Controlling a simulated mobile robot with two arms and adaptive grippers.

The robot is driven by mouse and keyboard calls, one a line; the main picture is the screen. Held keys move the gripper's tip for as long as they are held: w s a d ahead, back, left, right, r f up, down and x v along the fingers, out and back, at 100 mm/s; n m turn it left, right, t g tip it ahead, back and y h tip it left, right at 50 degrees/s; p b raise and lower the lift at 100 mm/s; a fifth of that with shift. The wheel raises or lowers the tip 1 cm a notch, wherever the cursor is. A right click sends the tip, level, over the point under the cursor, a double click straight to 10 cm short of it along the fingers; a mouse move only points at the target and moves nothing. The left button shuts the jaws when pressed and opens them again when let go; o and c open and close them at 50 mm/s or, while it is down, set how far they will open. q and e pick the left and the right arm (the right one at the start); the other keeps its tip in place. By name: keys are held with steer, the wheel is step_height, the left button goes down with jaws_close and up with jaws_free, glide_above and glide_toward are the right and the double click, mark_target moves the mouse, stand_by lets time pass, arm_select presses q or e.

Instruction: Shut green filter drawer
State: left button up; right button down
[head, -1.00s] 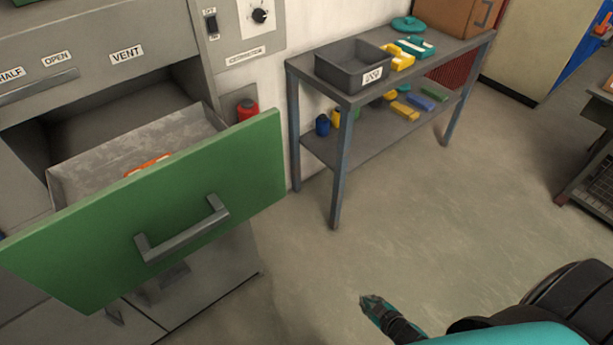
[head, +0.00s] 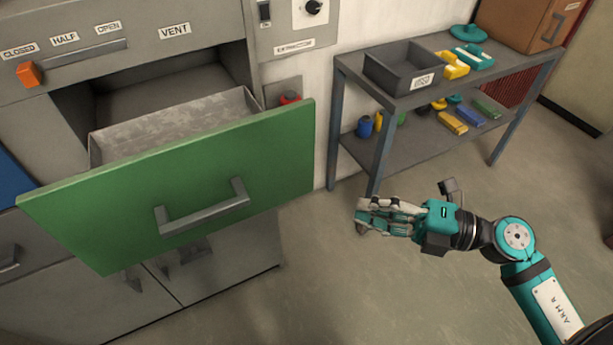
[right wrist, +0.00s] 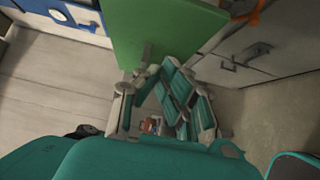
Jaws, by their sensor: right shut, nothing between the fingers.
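The green filter drawer (head: 190,185) is pulled out from the grey cabinet, its green front standing well clear of the cabinet face. Its grey handle (head: 203,207) is on the front, and its grey inner wall (head: 180,122) shows behind. In the right wrist view the green front (right wrist: 160,30) is beyond the fingers, with the handle (right wrist: 145,55) near them in the picture. My right gripper (head: 362,216) is shut and empty, to the right of the drawer front and apart from it. It also shows in the right wrist view (right wrist: 155,75). My left gripper is not in view.
An orange slider (head: 28,74) sits by the CLOSED label on the cabinet. Floor in front of the drawer is clear.

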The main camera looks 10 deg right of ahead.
steer(key=shift+w+d+p+x, duration=0.25)
steer(key=shift+w+p+x, duration=0.3)
steer(key=shift+x, duration=1.45)
steer(key=shift+w+d+p+x, duration=0.3)
steer(key=shift+p+x, duration=0.45)
steer(key=shift+x, duration=1.25)
steer(key=shift+w+d+p+x, duration=0.15)
steer(key=shift+w+p+x, duration=0.4)
steer(key=shift+x, duration=1.4)
steer(key=shift+s, duration=0.15)
